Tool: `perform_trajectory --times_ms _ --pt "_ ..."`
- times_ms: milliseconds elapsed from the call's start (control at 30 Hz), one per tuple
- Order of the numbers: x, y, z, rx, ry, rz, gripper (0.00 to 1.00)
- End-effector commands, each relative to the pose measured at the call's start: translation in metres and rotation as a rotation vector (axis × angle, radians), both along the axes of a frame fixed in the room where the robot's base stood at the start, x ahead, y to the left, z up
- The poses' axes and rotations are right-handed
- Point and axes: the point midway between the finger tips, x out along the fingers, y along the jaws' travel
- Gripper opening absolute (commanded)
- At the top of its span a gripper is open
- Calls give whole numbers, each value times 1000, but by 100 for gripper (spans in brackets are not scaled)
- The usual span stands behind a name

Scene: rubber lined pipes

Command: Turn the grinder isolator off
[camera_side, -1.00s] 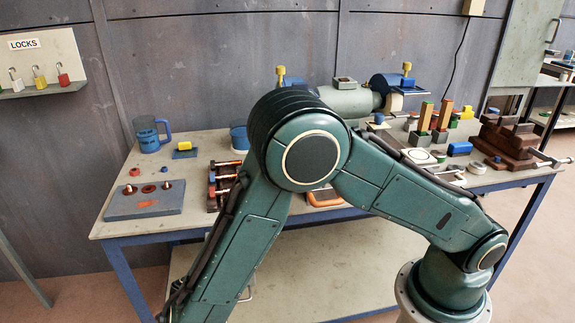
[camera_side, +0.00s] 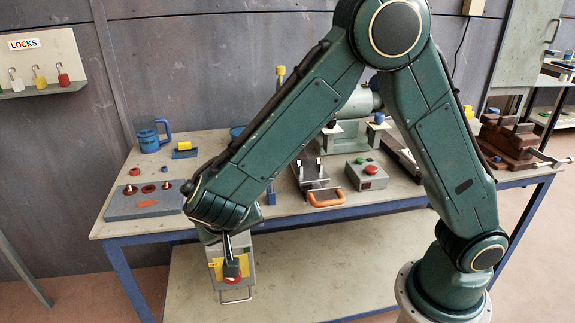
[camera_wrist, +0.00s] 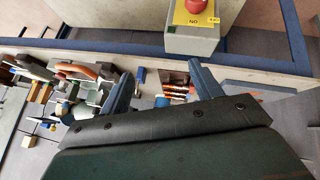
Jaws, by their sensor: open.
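The grinder isolator (camera_side: 216,256) is a grey box with a yellow plate and a red knob (camera_side: 233,281), at the front edge of the bench. My gripper (camera_side: 231,267) points down in front of it and overlaps part of the yellow plate and knob. In the wrist view the isolator (camera_wrist: 191,44) is at the top, with its red knob (camera_wrist: 213,9) cut by the edge and an upside-down "ON" label. My gripper (camera_wrist: 160,68) is open there, nothing between its fingers, and the knob is apart from them.
A bench grinder (camera_side: 352,125) stands at the back of the bench. A grey box with green and red buttons (camera_side: 366,174) and an orange handle (camera_side: 325,198) lie to the right. A grey board with pegs (camera_side: 145,200) is at left. Padlocks (camera_side: 38,77) hang on the wall shelf.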

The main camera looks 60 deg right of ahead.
Motion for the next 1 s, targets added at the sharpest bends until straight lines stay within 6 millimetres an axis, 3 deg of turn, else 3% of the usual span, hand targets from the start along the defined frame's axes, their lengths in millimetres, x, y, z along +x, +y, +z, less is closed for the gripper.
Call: perform_trajectory --times_ms 1000 --pt "-31 -52 71 187 81 101 64"
